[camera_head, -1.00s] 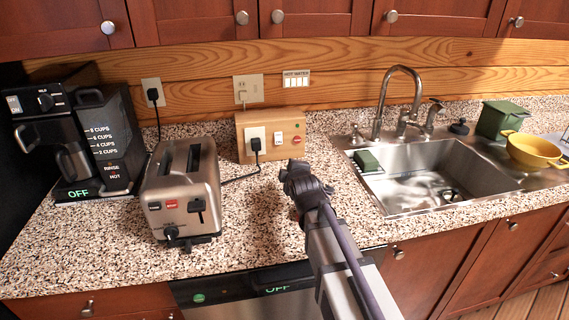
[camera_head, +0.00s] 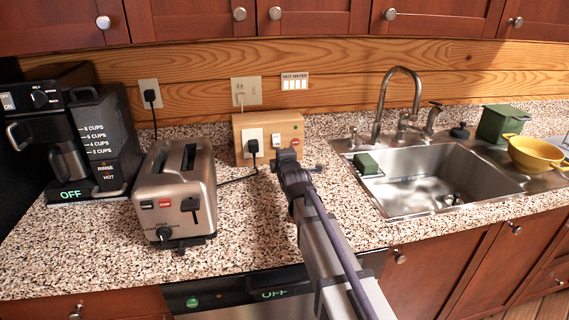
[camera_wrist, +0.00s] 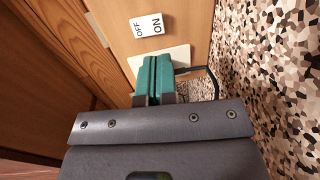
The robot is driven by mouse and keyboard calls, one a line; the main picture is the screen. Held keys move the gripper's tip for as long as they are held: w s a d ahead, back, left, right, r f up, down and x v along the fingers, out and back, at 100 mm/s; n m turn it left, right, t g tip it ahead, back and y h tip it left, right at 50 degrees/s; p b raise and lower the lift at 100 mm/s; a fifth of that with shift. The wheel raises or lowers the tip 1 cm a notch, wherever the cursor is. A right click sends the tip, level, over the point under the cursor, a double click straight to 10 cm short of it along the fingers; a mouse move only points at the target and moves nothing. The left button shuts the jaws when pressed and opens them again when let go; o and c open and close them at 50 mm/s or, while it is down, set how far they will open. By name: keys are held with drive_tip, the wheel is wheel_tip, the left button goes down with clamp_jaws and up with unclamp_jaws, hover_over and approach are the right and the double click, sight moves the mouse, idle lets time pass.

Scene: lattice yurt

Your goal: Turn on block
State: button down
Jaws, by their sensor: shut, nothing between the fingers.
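The block (camera_head: 243,123) is a wooden box on the counter against the back wall. Its front has a white outlet with a black plug, a small rocker switch (camera_head: 275,141), and green and red round marks at its right. The wrist view shows the switch (camera_wrist: 147,26) close up, with OFF and ON printed on it. My gripper (camera_head: 287,156) is shut and empty in front of the block's lower right part. Its teal fingers (camera_wrist: 153,78) overlap the pale outlet plate in the wrist view, beside the switch. I cannot tell whether they touch the block.
A steel toaster (camera_head: 172,190) stands left of my gripper, its black cord running to the block. A coffee maker (camera_head: 75,140) showing OFF is at the far left. The sink (camera_head: 440,175) lies to the right.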

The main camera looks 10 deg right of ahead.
sight(277, 145)
drive_tip(key=w, duration=0.5)
drive_tip(key=w+f, duration=0.1)
drive_tip(key=w, duration=0.1)
drive_tip(key=shift+w+a+b, duration=0.15)
drive_tip(key=shift+w+b, duration=0.1)
drive_tip(key=shift+b, duration=0.1)
drive_tip(key=shift+w, duration=0.1)
drive_tip(key=shift+w, duration=0.15)
drive_tip(key=s, duration=0.4)
drive_tip(key=s+f+b, duration=0.1)
drive_tip(key=s, duration=0.4)
drive_tip(key=s+b, duration=0.1)
drive_tip(key=s, duration=0.4)
drive_tip(key=shift+d+f, duration=0.3)
drive_tip(key=shift+f, duration=0.1)
